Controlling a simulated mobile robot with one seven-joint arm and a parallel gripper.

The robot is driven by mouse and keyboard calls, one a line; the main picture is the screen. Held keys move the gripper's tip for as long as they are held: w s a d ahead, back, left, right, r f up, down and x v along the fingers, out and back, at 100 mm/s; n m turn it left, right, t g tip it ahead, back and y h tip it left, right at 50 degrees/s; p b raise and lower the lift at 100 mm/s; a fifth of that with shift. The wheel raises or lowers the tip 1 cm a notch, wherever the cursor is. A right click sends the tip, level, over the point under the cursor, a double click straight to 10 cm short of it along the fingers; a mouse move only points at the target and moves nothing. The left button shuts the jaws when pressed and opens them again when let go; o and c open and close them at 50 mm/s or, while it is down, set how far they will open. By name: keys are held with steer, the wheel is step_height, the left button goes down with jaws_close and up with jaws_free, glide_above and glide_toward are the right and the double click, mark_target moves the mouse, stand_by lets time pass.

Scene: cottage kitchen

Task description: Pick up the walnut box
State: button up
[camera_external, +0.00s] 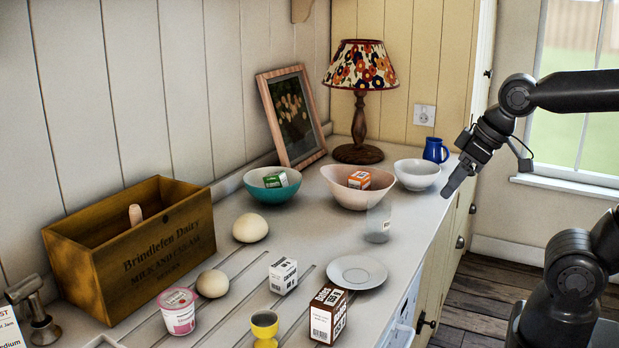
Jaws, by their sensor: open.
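A dark brown box (328,314) with white lettering and a barcode label stands upright at the front of the counter; it looks like the walnut box, though its lettering is too small to read surely. My gripper (449,191) is open, over the counter's right edge near the white bowl. It is well behind and to the right of the brown box, apart from it, and nothing shows between its fingers.
A white saucer (357,272), a small white carton (283,275) and a yellow egg cup (264,328) stand close around the box. A clear glass (378,222) and bowls holding small boxes (272,190) are behind. A wooden crate (130,250) fills the left.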

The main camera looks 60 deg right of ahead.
steer(key=w+d+r, duration=0.1)
steer(key=w+r, duration=0.1)
steer(key=w, duration=0.6)
steer(key=w+d+r, duration=0.1)
steer(key=w+r, duration=0.1)
steer(key=w, duration=0.5)
steer(key=t, duration=0.1)
glide_above(278, 183)
steer(key=s+d, duration=0.2)
steer(key=s, duration=0.3)
step_height(278, 183, down, 11)
steer(key=shift+w+f, duration=0.1)
steer(key=x, duration=0.5)
steer(key=shift+w+f, duration=0.15)
steer(key=shift+x, duration=2.9)
steer(key=c, duration=1.2)
